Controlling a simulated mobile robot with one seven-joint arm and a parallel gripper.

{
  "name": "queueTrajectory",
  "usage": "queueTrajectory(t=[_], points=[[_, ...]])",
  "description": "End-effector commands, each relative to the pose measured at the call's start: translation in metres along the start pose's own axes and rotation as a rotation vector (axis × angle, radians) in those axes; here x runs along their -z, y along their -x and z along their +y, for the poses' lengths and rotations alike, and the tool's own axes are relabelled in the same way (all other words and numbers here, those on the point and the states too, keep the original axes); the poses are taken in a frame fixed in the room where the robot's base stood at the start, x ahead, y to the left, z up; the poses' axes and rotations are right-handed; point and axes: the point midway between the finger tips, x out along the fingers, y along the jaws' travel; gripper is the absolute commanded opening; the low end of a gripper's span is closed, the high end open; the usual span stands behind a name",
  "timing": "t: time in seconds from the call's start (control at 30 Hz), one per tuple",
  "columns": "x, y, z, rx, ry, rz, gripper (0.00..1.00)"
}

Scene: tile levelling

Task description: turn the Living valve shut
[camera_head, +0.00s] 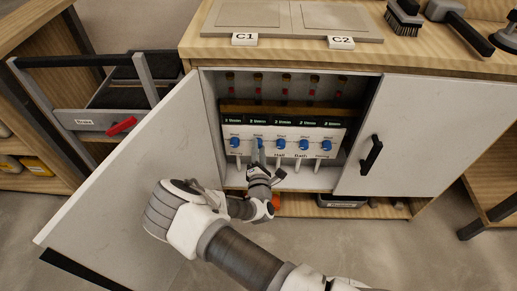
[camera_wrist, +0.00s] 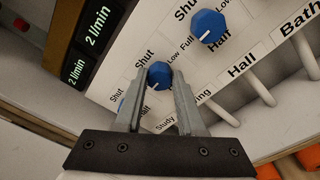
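The Living valve (camera_wrist: 160,72) is a blue round knob with a white pointer mark, second from the left on the white panel (camera_head: 245,166). Its label is partly hidden; only "ing" shows in the wrist view. The mark points down and slightly left in that view. My gripper (camera_wrist: 160,76) has its two grey fingers on either side of this knob, with no gap visible between finger and knob. In the head view my gripper (camera_head: 260,149) reaches into the open cabinet and covers part of the knob.
The Hall valve (camera_wrist: 208,25) and Bath valve (camera_head: 304,145) sit to the right, with the leftmost knob (camera_head: 235,143) close on the other side. Green flow displays (camera_head: 285,122) run above. The open left door (camera_head: 125,165) stands beside my arm; the right door (camera_head: 420,135) is closed.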

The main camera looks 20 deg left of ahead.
Motion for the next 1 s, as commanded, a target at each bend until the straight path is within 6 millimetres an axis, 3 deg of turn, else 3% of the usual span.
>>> queueTrajectory(t=[0.03,0.13,0.57,1.0], points=[[0.0001,0.0000,-0.0002,0.001,0.000,0.000,0.16],[0.0001,0.0000,-0.0002,0.001,0.000,0.000,0.00],[-0.0010,0.0001,0.0019,0.004,0.053,0.003,0.00],[-0.0019,0.0000,0.0053,0.022,0.391,0.017,0.00]])
